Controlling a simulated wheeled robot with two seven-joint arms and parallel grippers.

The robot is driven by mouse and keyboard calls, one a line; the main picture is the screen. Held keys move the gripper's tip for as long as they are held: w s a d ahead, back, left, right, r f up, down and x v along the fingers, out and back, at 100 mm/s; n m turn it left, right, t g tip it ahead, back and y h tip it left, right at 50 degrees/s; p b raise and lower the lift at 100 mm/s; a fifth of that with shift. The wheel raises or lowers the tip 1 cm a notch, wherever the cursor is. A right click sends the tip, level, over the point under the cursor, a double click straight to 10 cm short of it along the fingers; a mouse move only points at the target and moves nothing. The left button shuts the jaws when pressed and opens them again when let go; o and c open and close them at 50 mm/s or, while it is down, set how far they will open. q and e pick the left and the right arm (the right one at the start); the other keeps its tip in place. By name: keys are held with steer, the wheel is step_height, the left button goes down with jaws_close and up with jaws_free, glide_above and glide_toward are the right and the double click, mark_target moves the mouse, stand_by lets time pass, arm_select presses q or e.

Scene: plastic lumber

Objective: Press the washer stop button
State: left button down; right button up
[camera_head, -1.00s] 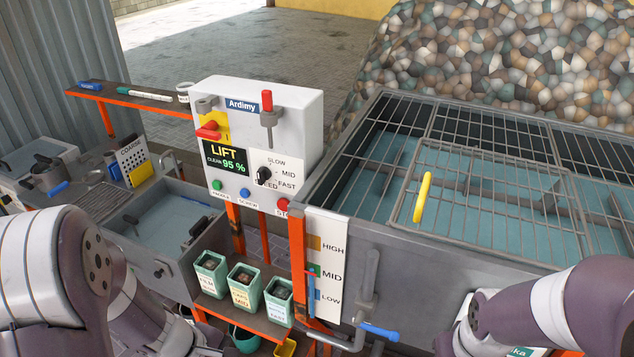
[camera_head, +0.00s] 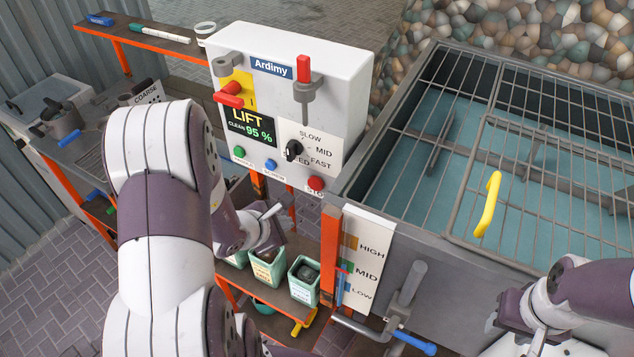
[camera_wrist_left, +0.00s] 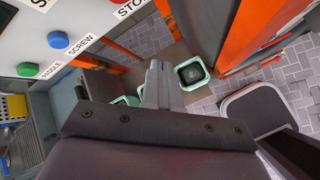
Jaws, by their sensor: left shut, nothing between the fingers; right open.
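The red stop button (camera_head: 316,183) is at the lower right of the white control panel (camera_head: 345,75), above its STOP label. My left gripper (camera_head: 277,210) is shut and empty, below and left of the button in the head view, apart from it. In the left wrist view its closed fingers (camera_wrist_left: 156,84) point up toward the panel's lower edge.
Green (camera_head: 239,152) and blue (camera_head: 271,165) buttons sit left of the stop button, with a black speed knob (camera_head: 293,150) above. Small green bins (camera_head: 303,281) stand on the shelf below. An orange post (camera_head: 330,245) and the grated tank (camera_head: 440,225) are at the right.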

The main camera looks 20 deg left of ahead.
mark_target(316, 183)
arm_select(q)
steer(key=w, duration=0.9)
steer(key=shift+w+d, duration=0.2)
steer(key=shift+d, duration=0.05)
arm_select(e)
steer(key=shift+w+a, duration=0.1)
steer(key=shift+w, duration=0.2)
arm_select(q)
steer(key=shift+f, duration=0.1)
steer(key=shift+w+f, duration=0.1)
arm_select(e)
steer(key=shift+f, duration=0.15)
stand_by(1.2)
arm_select(q)
steer(key=shift+w+b, duration=0.3)
steer(key=shift+w, duration=0.05)
arm_select(e)
steer(key=shift+f, duration=0.2)
